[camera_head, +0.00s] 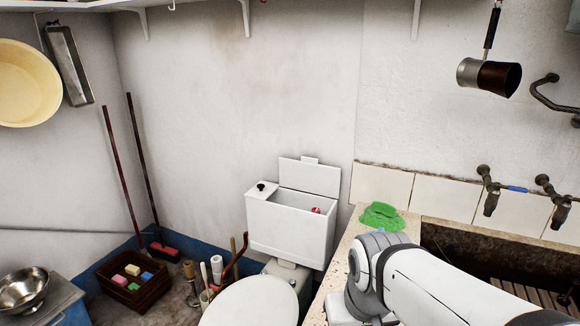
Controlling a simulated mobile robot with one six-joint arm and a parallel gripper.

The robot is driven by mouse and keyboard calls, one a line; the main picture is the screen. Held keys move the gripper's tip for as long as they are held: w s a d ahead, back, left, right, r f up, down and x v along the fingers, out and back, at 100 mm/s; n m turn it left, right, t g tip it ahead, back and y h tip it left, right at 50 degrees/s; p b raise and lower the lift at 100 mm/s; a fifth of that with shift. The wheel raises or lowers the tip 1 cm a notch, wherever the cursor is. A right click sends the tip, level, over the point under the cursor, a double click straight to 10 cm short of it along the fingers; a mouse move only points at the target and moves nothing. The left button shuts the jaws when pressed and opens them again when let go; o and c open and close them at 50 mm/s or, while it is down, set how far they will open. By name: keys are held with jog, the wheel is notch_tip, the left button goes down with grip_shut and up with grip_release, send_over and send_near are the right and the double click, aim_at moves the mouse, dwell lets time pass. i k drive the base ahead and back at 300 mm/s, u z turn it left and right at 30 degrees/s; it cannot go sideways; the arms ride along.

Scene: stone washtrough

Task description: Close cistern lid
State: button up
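The white cistern (290,232) stands against the back wall, above and behind a white toilet seat cover. Its lid (309,177) is open and stands up at the back edge, with a small tab on its top. The inside of the cistern is partly visible, and a small red thing (316,210) shows at its right end. A black knob (261,187) sits on the fixed left part of the top. My white arm reaches in from the lower right. My gripper cannot be made out in this view.
A stone trough (465,245) with taps (489,190) is at the right, with a green cloth (381,216) on its rim. The toilet cover (252,303) is in front. A crate (133,286), brooms and a metal bowl (24,290) are at the left. A pot (488,76) hangs upper right.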

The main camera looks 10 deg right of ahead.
aim_at(306, 175)
jog(key=z, duration=0.35)
jog(key=k, duration=0.1)
jog(key=z, duration=2.9)
jog(key=k, duration=1.2)
jog(key=u, duration=2.5)
jog(key=i, duration=1)
jog(key=u, duration=0.05)
